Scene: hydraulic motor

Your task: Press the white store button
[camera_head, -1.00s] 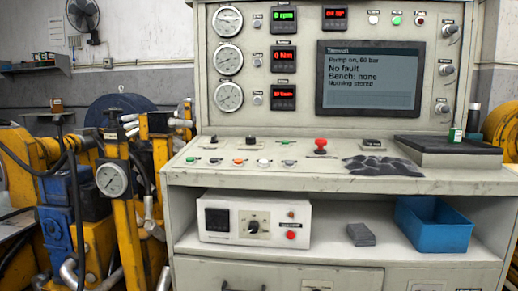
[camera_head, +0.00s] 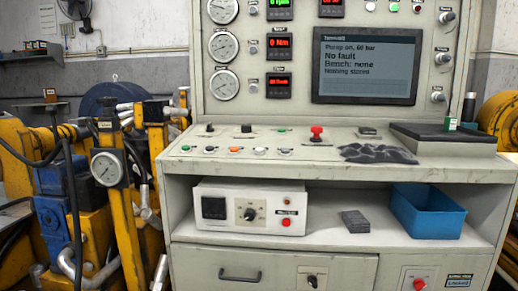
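The screen (camera_head: 366,68) on the upright panel reads "Pump on, 60 bar", "No fault", "Bench: none" and "Nothing stored". Neither of my grippers is in view, and nothing covers the button.
A red mushroom button (camera_head: 317,132) stands up behind the front row. A dark crumpled cloth (camera_head: 378,154) and a black-topped block (camera_head: 443,140) lie to the right. A blue bin (camera_head: 428,212) and a white control box (camera_head: 250,207) are on the shelf below. Yellow machinery (camera_head: 125,215) stands at left.

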